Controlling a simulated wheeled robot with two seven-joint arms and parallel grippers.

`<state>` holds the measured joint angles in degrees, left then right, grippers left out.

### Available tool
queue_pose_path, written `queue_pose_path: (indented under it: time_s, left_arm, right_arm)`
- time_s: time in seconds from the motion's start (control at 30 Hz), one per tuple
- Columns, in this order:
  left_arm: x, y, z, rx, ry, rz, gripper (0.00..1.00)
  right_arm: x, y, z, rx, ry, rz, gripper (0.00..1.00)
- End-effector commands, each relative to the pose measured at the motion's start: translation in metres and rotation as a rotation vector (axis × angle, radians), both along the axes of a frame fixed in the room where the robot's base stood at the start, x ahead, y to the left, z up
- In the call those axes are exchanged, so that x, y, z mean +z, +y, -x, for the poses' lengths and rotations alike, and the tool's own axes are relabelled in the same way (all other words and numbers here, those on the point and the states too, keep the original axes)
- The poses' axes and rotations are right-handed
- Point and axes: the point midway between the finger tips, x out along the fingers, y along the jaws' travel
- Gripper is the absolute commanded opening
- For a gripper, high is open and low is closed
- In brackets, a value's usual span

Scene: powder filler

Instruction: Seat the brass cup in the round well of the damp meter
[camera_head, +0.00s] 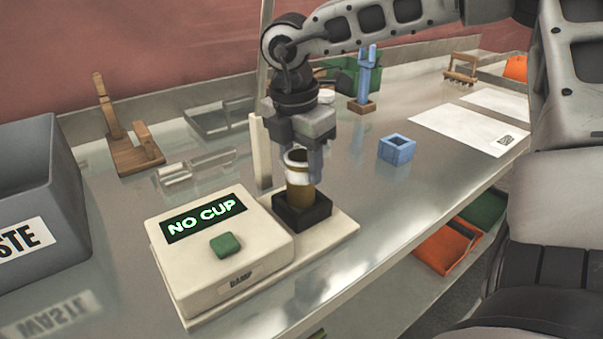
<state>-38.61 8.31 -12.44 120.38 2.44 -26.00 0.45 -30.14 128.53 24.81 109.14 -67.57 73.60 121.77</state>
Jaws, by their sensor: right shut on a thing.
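The damp meter (225,252) is a cream box with a green button and a lit display reading "NO CUP". On its base plate, to the right of the box, is a black square block (302,213) that holds the round well. The brass cup (300,197), with a pale upper part, stands upright over the block. Its lower end meets the block's top in the picture; I cannot tell whether it is inside the well. My right gripper (299,165) points down from above and is shut on the cup's upper part. The well's opening is hidden. My left gripper is not in view.
A grey waste bin (40,190) stands at the left. A thin upright post (260,150) rises just behind the cup. A wooden stand (130,140), clear glassware (190,172), a blue square holder (396,149) and a blue tool in a stand (364,85) are around.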

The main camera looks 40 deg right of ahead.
Motion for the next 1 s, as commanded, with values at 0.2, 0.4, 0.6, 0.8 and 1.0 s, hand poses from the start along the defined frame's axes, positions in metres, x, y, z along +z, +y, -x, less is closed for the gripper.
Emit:
queue_pose_path:
  time_s: [0.2,0.4,0.6,0.8,1.0]
  left_arm:
    - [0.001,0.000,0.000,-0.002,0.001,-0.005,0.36]
    - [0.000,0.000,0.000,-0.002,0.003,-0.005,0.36]
    - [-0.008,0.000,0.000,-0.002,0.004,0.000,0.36]
    - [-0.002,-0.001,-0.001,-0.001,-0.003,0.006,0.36]
    - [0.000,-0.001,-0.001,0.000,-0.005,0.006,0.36]
  right_arm:
    - [-0.029,0.000,0.000,0.000,0.003,0.000,0.20]
    - [-0.032,0.000,-0.001,-0.001,-0.001,0.000,0.20]
    - [-0.037,0.000,-0.001,-0.001,0.000,0.000,0.20]
    - [-0.035,0.000,0.000,0.000,0.001,0.000,0.66]
    - [-0.034,0.000,0.000,-0.001,0.002,0.000,0.66]
